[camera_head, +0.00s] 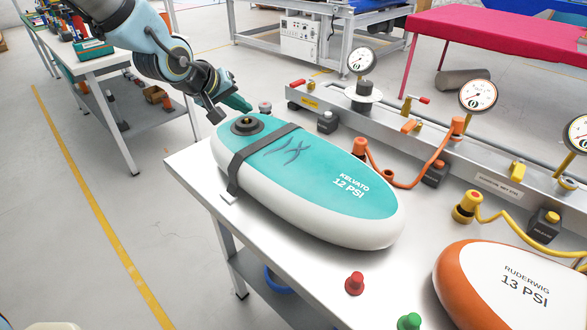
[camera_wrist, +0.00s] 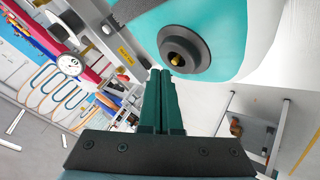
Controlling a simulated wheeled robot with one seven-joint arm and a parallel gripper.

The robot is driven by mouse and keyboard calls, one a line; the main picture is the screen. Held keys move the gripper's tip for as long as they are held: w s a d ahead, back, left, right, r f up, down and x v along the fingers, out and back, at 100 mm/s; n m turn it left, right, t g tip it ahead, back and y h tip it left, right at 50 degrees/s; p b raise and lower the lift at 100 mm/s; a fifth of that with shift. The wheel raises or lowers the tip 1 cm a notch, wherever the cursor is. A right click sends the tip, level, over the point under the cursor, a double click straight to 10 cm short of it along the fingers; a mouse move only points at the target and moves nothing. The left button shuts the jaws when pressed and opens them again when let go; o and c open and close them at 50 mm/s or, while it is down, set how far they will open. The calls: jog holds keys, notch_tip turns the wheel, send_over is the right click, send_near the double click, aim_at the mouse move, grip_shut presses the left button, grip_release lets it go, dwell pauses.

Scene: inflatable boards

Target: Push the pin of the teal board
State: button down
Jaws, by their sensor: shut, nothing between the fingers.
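The teal board (camera_head: 300,160) lies on the white table with a dark strap across it, marked KELVATO 12 PSI. Its black round valve (camera_head: 247,125) sits near the far left end. In the wrist view the valve (camera_wrist: 185,52) shows a small brass-coloured pin (camera_wrist: 177,60) at its centre. My gripper (camera_head: 240,104) is just beyond that end of the board, apart from the valve. In the wrist view my gripper (camera_wrist: 162,75) has its dark green fingers together and empty, with the tips just below the valve in the picture. Whether the fingers touch the board is not clear.
A metal rail (camera_head: 400,130) with gauges and hoses runs behind the board. An orange board (camera_head: 450,270) marked 13 PSI lies at the right. A red cap (camera_head: 354,283) and a green cap (camera_head: 409,321) stand on the table's front part. A grey-black fitting stands behind the valve.

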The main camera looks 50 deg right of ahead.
jog(key=shift+r, duration=0.35)
notch_tip(320, 180, up, 6)
jog(key=p, duration=0.6)
dwell(0.5)
jog(key=w+a+f+n+t+y, duration=0.1)
jog(key=w+a+y, duration=0.35)
jog(key=a, duration=0.75)
jog(key=w+a+f+n+t+y, duration=0.1)
jog(key=w+a+n+t, duration=0.1)
jog(key=w+a, duration=0.75)
jog(key=s+a+n+g+y, duration=0.1)
jog(key=s+a, duration=0.2)
jog(key=a, duration=0.5)
jog(key=s+a+n+y, duration=0.1)
jog(key=s+a, duration=0.2)
jog(key=a, duration=0.6)
jog(key=s+a+r+n+g+y, duration=0.1)
jog(key=s+a, duration=0.2)
jog(key=a, duration=0.6)
jog(key=shift+s+a+g, duration=0.2)
jog(key=shift+s+g, duration=0.1)
